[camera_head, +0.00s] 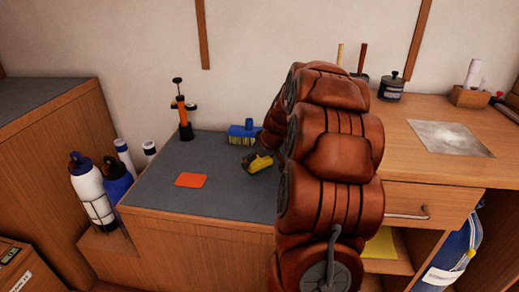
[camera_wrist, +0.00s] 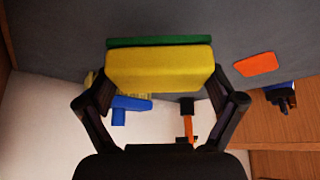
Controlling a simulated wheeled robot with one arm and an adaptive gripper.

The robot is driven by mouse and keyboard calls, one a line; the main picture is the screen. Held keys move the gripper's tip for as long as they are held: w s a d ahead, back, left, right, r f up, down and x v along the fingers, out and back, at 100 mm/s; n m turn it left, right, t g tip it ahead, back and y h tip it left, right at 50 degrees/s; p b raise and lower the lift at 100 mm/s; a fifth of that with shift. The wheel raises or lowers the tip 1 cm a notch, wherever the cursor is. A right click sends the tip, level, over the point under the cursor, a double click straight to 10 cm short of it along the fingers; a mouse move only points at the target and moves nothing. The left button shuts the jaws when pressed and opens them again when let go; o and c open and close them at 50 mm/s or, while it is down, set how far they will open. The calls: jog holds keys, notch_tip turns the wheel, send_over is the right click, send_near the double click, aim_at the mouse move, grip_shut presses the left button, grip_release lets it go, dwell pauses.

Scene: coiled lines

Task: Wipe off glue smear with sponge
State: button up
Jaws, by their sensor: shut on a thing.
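A yellow sponge with a green layer (camera_wrist: 158,68) is held between the two black fingers of my gripper (camera_wrist: 160,92) in the wrist view. In the head view the yellow sponge (camera_head: 261,162) shows at the left edge of my arm, above the dark grey mat; my arm hides part of the gripper there.
A blue brush (camera_head: 243,132), an orange pump (camera_head: 184,122) and a flat orange piece (camera_head: 191,180) are on the dark grey mat (camera_head: 160,190). A dark jar (camera_head: 391,87) and a wooden holder (camera_head: 470,97) stand at the bench's back. The bench around the patch is clear.

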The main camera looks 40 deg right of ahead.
jog(key=shift+r+p, duration=0.45)
jog(key=shift+r, duration=1.3)
